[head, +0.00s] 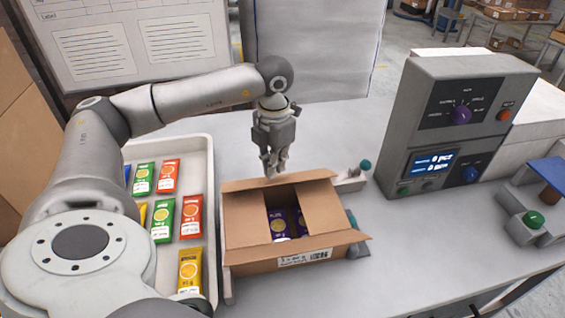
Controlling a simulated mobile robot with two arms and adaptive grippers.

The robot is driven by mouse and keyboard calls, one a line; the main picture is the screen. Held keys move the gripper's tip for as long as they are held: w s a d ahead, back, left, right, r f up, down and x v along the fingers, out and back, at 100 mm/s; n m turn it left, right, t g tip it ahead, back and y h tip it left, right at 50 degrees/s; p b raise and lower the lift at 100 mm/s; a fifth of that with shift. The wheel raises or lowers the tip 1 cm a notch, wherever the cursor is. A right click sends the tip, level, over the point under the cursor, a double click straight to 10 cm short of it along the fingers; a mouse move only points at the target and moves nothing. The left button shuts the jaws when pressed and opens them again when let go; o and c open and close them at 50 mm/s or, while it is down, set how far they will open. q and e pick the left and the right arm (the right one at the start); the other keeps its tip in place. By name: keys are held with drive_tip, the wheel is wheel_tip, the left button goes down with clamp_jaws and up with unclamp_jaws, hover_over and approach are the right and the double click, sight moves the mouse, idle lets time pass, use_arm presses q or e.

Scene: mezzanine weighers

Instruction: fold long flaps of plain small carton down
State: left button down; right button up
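The small brown carton (245,215) stands on the bench in the middle of the head view. Its left and right flaps lie inward over the opening, with a gap between them. The far long flap (300,180) stands out along the back edge. The near long flap (290,250) spreads outward along the front edge. Purple packets (278,224) show inside through the gap. My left gripper (271,174) points down at the far flap, its fingers close together with nothing seen between them. I cannot tell whether it touches the flap. My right gripper is not in view.
A white tray (209,260) with green, red and yellow packets lies left of the carton. A grey control unit (420,110) with knobs and a display stands to the right. A green button box (533,220) is at far right.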

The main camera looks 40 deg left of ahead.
sight(280, 183)
use_arm(q)
drive_tip(key=shift+w+a+r, duration=0.15)
drive_tip(key=shift+w+a, duration=0.05)
drive_tip(key=shift+a, duration=0.2)
drive_tip(key=shift+s+d+p, duration=0.25)
drive_tip(key=shift+d+p, duration=0.05)
drive_tip(key=shift+d, duration=0.7)
drive_tip(key=shift+s+d+r, duration=0.2)
drive_tip(key=shift+s+d, duration=0.8)
drive_tip(key=shift+d, duration=0.15)
drive_tip(key=shift+s+d, duration=0.1)
drive_tip(key=shift+d, duration=0.2)
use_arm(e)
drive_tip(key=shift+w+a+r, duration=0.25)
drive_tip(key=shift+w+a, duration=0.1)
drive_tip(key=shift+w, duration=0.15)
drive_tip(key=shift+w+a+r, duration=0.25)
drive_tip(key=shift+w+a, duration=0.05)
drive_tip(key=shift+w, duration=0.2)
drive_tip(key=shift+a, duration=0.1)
